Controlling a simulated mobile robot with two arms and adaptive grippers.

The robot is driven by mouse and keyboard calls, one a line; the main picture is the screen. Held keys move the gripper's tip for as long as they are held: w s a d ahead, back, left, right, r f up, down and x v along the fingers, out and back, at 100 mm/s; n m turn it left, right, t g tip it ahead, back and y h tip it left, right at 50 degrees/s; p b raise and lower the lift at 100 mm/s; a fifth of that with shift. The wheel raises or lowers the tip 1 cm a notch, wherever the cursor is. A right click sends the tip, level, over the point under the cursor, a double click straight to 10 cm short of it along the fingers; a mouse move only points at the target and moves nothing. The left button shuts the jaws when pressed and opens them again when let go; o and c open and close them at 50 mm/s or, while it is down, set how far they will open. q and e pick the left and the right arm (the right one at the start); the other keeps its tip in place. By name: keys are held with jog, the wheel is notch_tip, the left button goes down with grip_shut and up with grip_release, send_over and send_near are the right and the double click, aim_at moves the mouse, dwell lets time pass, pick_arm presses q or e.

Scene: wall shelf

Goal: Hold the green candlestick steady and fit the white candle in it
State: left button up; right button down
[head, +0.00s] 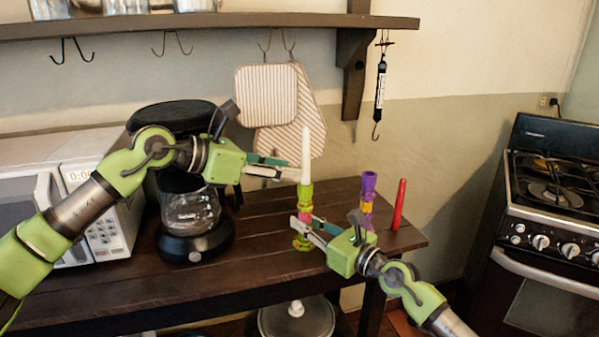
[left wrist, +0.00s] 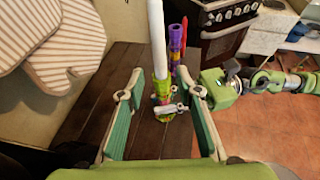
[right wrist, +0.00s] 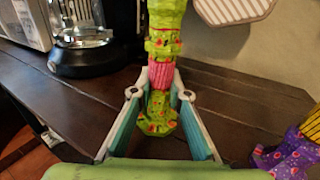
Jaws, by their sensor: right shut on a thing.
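The green candlestick (head: 305,196), with a pink band on its stem, stands upright on the dark wooden table. The white candle (head: 306,150) stands upright at its top; in the left wrist view the candle (left wrist: 158,38) meets the candlestick's top, its lower end hidden there. My right gripper (head: 303,222) is shut on the candlestick's stem near the pink band (right wrist: 160,76). My left gripper (head: 283,165) is open, just left of the candle's lower part. In the left wrist view its fingers are spread wide, with the candle beyond them and nothing held.
A purple candlestick (head: 367,190) and a red candle (head: 399,204) stand to the right on the table (head: 265,240). A coffee maker (head: 195,215) and a microwave (head: 100,195) are at the left. Striped pot holders (head: 266,95) hang behind. A stove (head: 550,200) stands far right.

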pick_arm(q)
jog(key=v, duration=0.6)
pick_arm(e)
jog(key=c, duration=1.9)
grip_release()
